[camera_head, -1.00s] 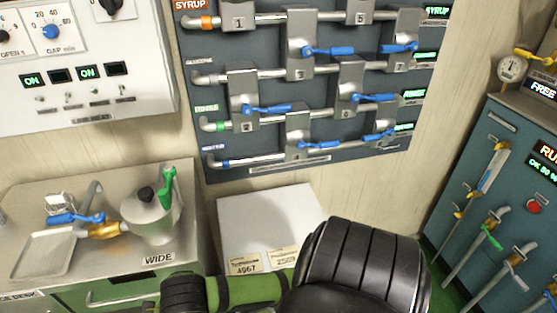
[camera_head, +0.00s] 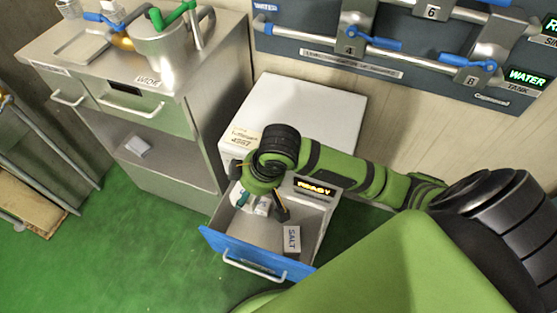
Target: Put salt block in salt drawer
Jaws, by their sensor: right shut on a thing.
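My right gripper (camera_head: 262,207) points down into the open drawer (camera_head: 243,262) from above, its dark fingers on either side of a pale block. I take this for the salt block (camera_head: 262,206); the gripper is shut on it and hides much of it. The block is over or inside the drawer; whether it touches the floor is unclear. The drawer has a blue front with a pale handle and is pulled out of a white cabinet (camera_head: 310,103). A white piece lettered SALT (camera_head: 291,240) is at the drawer's right side. My left gripper is out of view.
A lit READY display (camera_head: 315,189) is on the cabinet above the drawer. A steel counter (camera_head: 205,75) with a pot (camera_head: 165,50) and a WIDE drawer stands to the left. Pipes with blue valve handles (camera_head: 372,41) run along the wall. Green floor is free at front left.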

